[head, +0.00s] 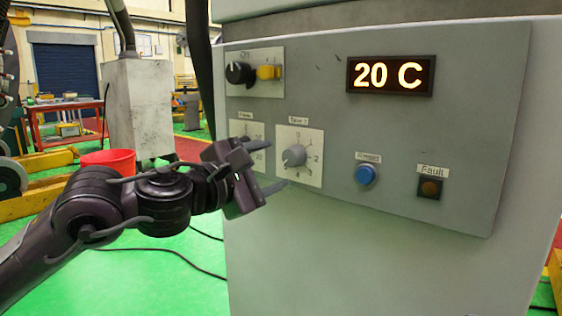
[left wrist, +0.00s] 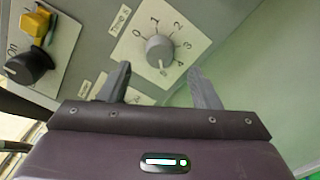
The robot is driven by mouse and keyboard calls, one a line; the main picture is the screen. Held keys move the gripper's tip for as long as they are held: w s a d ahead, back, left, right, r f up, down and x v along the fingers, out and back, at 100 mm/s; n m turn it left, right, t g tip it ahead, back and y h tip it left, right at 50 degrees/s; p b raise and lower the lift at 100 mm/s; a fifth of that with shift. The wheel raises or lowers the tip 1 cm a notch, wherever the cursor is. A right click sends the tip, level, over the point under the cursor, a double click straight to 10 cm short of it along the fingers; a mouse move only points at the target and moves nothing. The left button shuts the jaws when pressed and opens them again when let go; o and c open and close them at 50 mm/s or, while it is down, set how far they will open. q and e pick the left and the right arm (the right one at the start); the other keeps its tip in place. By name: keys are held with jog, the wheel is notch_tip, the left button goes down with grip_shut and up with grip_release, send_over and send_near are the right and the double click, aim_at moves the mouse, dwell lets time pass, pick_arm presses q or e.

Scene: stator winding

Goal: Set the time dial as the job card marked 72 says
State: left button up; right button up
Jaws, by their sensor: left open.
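The time dial is a grey round knob (head: 294,156) on a white numbered plate (head: 312,176) on the grey cabinet's front panel. It also shows in the left wrist view (left wrist: 159,48), ahead of the fingertips, with numbers around it. I cannot tell surely where its pointer stands. My left gripper (head: 268,165) is open and empty, just left of the knob in the head view. In the left wrist view the gripper (left wrist: 159,72) has its fingers apart, with the knob beyond the gap; contact is not visible. No job card is readable in these frames. My right gripper is out of view.
A second dial plate (head: 262,130) is partly hidden behind my left gripper. Above are a black knob (head: 238,73) and a yellow switch (head: 267,72). A display (head: 390,75) reads 20 C. A blue button (head: 365,174) and an amber Fault lamp (head: 431,188) are to the right.

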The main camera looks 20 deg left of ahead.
pick_arm(q)
jog(key=shift+v, duration=1.35)
jog(key=shift+f, duration=0.1)
